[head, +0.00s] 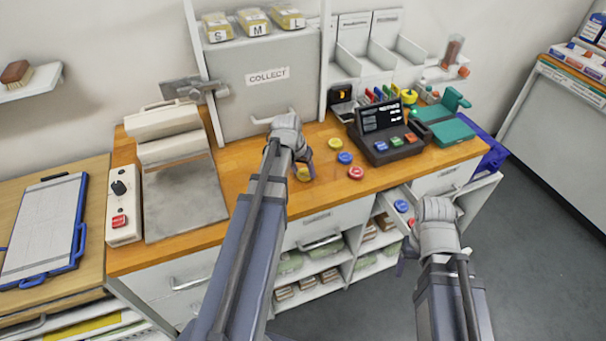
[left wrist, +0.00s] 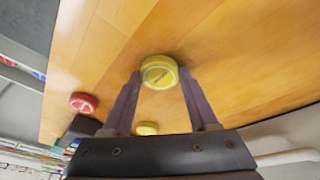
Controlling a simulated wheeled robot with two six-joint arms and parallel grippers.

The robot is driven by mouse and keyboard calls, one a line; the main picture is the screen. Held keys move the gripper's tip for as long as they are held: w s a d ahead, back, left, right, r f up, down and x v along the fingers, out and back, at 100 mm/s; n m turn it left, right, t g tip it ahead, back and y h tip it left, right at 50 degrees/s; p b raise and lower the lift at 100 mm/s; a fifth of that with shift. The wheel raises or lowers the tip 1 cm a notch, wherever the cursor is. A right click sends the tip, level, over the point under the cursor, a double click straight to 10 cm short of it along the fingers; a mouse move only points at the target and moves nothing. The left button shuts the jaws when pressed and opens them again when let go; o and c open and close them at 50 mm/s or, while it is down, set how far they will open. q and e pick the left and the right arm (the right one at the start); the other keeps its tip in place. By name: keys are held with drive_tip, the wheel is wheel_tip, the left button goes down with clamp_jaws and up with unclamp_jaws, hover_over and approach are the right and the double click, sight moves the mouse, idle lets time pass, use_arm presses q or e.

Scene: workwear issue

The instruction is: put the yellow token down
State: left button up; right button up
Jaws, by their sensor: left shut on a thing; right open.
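My left gripper (head: 305,168) is shut on a yellow token (head: 304,174), low over the wooden counter near its front edge. In the left wrist view the token (left wrist: 159,72) sits between the two fingertips; I cannot tell whether it touches the wood. A second yellow token (head: 335,143) lies on the counter to the right, with a blue token (head: 345,157) and a red token (head: 355,172) in front of it. The second yellow token (left wrist: 147,128) and the red one (left wrist: 83,103) also show in the left wrist view. My right gripper (head: 406,254) is open, in front of the counter.
An open drawer (head: 394,198) holding a blue and a red token is beside my right arm. A dark terminal (head: 380,125) stands right of the loose tokens. The grey COLLECT hatch (head: 262,90) is behind my left gripper. Bare wood (head: 235,180) lies left of it.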

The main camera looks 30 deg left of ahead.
use_arm(q)
drive_tip(key=shift+f, duration=0.1)
drive_tip(key=o, duration=1.3)
drive_tip(key=shift+r, duration=0.35)
drive_tip(key=p+v, duration=1.1)
drive_tip(key=shift+s+r, duration=0.2)
drive_tip(key=shift+r, duration=0.15)
